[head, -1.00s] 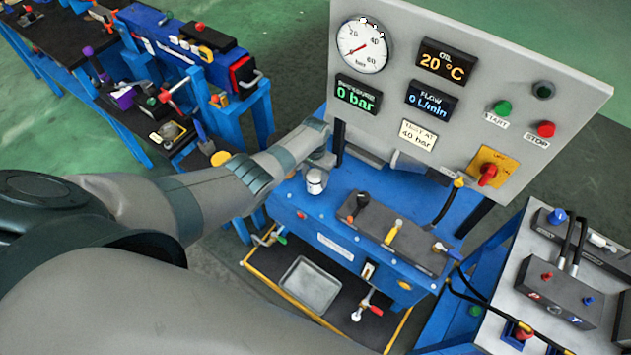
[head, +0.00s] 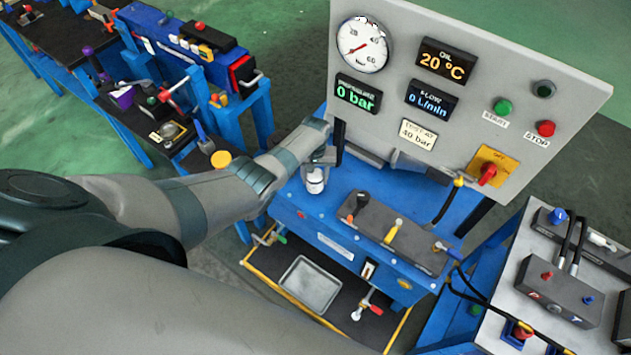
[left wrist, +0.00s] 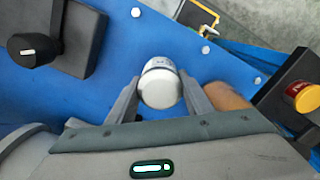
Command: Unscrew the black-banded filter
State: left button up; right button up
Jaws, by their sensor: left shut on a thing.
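A white, round-ended filter (head: 315,182) stands at the left end of the blue bench top, in front of the panel. In the left wrist view the filter (left wrist: 160,88) shows its pale end, with a thin darker band and small print near its far rim. My left gripper (head: 319,165) is at the filter. In the left wrist view its two grey fingers (left wrist: 163,80) are shut on the filter's sides. I cannot tell how far the filter is turned. My right gripper is in neither view.
A grey panel (head: 450,110) with gauge, displays and switches rises behind. A lever block (head: 398,235) stands right of the filter. A metal tray (head: 310,284) sits below. A grey-topped bench (head: 500,295) is at the right, with hoses. Tool benches (head: 125,95) stand at the left.

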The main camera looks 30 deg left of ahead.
pick_arm(q)
jog(key=shift+w+r, duration=0.1)
jog(key=shift+w, duration=0.05)
jog(key=o, duration=1.4)
jog(key=shift+c, duration=0.2)
jog(key=shift+c, duration=0.8)
jog(key=m, duration=0.3)
jog(key=shift+m, duration=1)
